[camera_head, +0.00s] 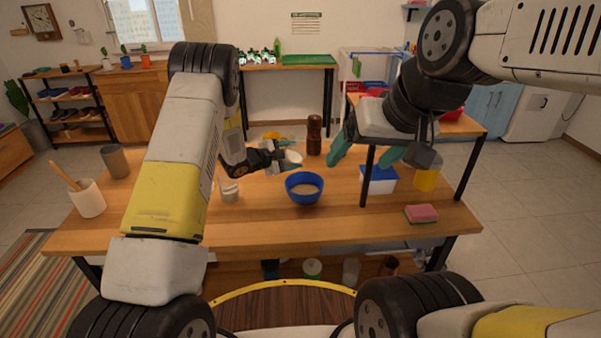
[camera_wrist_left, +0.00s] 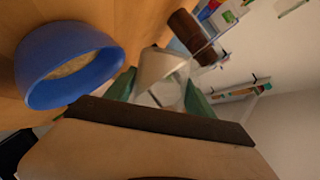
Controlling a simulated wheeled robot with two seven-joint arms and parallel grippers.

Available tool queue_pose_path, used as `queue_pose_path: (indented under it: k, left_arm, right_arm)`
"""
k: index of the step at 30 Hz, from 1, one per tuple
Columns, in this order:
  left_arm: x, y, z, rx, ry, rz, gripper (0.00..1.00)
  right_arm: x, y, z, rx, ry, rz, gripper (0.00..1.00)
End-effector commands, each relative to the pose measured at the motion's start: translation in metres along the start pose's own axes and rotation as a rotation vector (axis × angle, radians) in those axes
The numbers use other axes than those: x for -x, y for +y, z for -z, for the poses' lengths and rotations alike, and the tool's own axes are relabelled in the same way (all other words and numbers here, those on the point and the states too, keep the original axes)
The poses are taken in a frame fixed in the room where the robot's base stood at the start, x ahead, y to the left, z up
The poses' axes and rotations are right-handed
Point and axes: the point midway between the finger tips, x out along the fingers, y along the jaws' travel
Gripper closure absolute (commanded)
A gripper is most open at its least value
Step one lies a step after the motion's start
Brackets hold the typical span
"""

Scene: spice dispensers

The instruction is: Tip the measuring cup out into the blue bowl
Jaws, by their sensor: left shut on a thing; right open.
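The blue bowl (camera_head: 304,197) stands upright on the wooden table with tan material in it. It also shows at the left of the left wrist view (camera_wrist_left: 28,72). My left gripper (camera_head: 287,164) is just behind the bowl's rim in the head view. Its green fingers are shut on a small whitish cup (camera_head: 293,156), seen between them in the left wrist view (camera_wrist_left: 158,68). The cup looks raised above the table and apart from the bowl; its contents and exact tilt are unclear. My right gripper (camera_head: 366,150) is open and empty, to the right of the bowl.
A dark brown mill (camera_head: 314,136) stands behind the bowl. A clear glass (camera_head: 229,191) is left of it. A black post stand, a blue-and-white container (camera_head: 380,184), a yellow cup (camera_head: 426,181) and a pink sponge (camera_head: 421,213) are to the right. The table's front middle is clear.

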Motion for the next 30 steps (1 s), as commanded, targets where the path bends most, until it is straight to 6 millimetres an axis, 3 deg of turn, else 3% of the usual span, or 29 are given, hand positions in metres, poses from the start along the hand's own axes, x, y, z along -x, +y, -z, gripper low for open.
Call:
queue_pose_path:
  k: [30]
  left_arm:
    - [0.0004, 0.0001, 0.0023, -0.120, -0.014, 0.050, 0.86]
  right_arm:
    - [0.0000, 0.0000, 0.0000, 0.000, 0.000, 0.000, 0.19]
